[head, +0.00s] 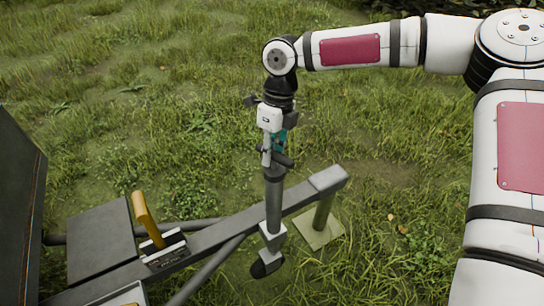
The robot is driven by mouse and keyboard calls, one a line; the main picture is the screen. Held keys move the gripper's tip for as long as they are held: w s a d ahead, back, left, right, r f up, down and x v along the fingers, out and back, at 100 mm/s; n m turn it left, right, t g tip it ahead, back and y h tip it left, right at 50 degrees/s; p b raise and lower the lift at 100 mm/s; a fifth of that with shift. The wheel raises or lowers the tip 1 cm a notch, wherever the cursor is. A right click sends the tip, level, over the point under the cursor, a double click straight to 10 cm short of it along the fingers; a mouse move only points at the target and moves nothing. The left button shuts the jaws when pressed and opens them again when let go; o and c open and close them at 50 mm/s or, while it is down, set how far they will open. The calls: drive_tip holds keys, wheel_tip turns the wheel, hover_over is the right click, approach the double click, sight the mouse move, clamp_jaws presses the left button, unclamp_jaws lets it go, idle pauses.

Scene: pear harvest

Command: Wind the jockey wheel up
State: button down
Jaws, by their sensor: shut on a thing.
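The jockey wheel (274,200) is a grey upright tube beside the trailer's drawbar (225,232). A pale bracket (271,238) is low on the tube, with a small black wheel (266,265) below it. A dark crank handle (283,159) shows at the tube's top. My gripper (277,144) points down over the tube top and is shut at the crank. The gripper body hides much of the crank, so the exact contact is unclear. Grass around the wheel makes its ground contact hard to judge.
A post (323,212) on a square plate (318,231) stands under the drawbar's front end (329,178). A yellow-handled lever (147,217) rises from the drawbar. A dark panel (18,205) is at the left edge. Open grass lies behind.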

drive_tip(key=shift+s+a+f+n+b, duration=0.15)
drive_tip(key=shift+n+b, duration=0.4)
drive_tip(key=shift+b, duration=0.8)
drive_tip(key=shift+s+f+n+b, duration=0.15)
drive_tip(key=shift+n+b, duration=0.4)
drive_tip(key=shift+b, duration=0.75)
drive_tip(key=shift+r+n+h+b, duration=0.25)
drive_tip(key=shift+n+b, duration=0.25)
drive_tip(key=shift+b, duration=0.85)
drive_tip(key=c, duration=1.4)
unclamp_jaws()
drive_tip(key=shift+c, duration=0.2)
drive_tip(key=shift+r, duration=0.1)
drive_tip(key=shift+w+d+r, duration=0.1)
drive_tip(key=shift+w+r, duration=0.15)
drive_tip(key=shift+r, duration=0.95)
drive_tip(key=shift+w+d+r, duration=0.1)
drive_tip(key=shift+w+r, duration=0.15)
drive_tip(key=shift+r, duration=0.9)
drive_tip(key=shift+w+d+r, duration=0.1)
drive_tip(key=shift+w+r, duration=0.15)
drive_tip(key=shift+r, duration=0.95)
